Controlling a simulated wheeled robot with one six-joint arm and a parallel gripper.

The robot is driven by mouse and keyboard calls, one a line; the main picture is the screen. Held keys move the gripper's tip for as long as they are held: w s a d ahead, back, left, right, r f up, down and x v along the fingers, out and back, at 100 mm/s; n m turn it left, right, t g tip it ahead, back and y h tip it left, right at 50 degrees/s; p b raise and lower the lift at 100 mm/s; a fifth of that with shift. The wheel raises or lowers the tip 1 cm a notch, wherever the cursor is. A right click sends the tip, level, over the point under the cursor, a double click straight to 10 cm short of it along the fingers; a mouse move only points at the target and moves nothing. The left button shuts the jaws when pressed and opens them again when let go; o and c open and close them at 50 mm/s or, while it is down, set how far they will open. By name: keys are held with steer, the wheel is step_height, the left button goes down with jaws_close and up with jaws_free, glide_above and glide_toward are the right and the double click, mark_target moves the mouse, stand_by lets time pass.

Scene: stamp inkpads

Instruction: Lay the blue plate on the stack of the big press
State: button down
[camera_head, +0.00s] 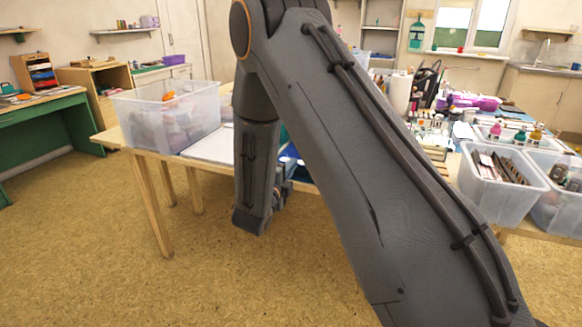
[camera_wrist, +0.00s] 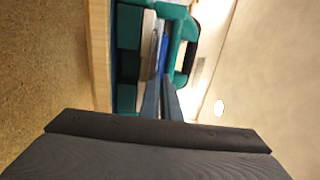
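In the wrist view, which is turned on its side, the green press (camera_wrist: 128,60) stands at the edge of a wooden table. A thin blue strip, seemingly the blue plate (camera_wrist: 163,46) seen edge-on, lies within the press's opening, beside a grey layered stack (camera_wrist: 148,48). My gripper (camera_wrist: 162,80) reaches in, its two fingers close together at the near end of the blue plate and seemingly shut on it. I cannot tell whether the plate touches the stack. In the head view my arm hides the gripper and nearly all of the press.
In the head view, a clear bin (camera_head: 190,118) stands on the table's left end, beside a white sheet (camera_head: 212,146). More clear bins (camera_head: 497,198) and crowded bottles stand at the right. In the wrist view, a green arched part (camera_wrist: 186,30) with a dark inner side stands close above the fingers.

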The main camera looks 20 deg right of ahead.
steer(key=shift+f, duration=0.4)
stand_by(0.8)
steer(key=c, duration=1.9)
jaws_free()
steer(key=shift+c, duration=0.2)
steer(key=shift+s+a, duration=0.1)
steer(key=p+v, duration=0.2)
steer(key=v, duration=0.2)
steer(key=shift+s+a, duration=0.15)
steer(key=shift+s, duration=0.2)
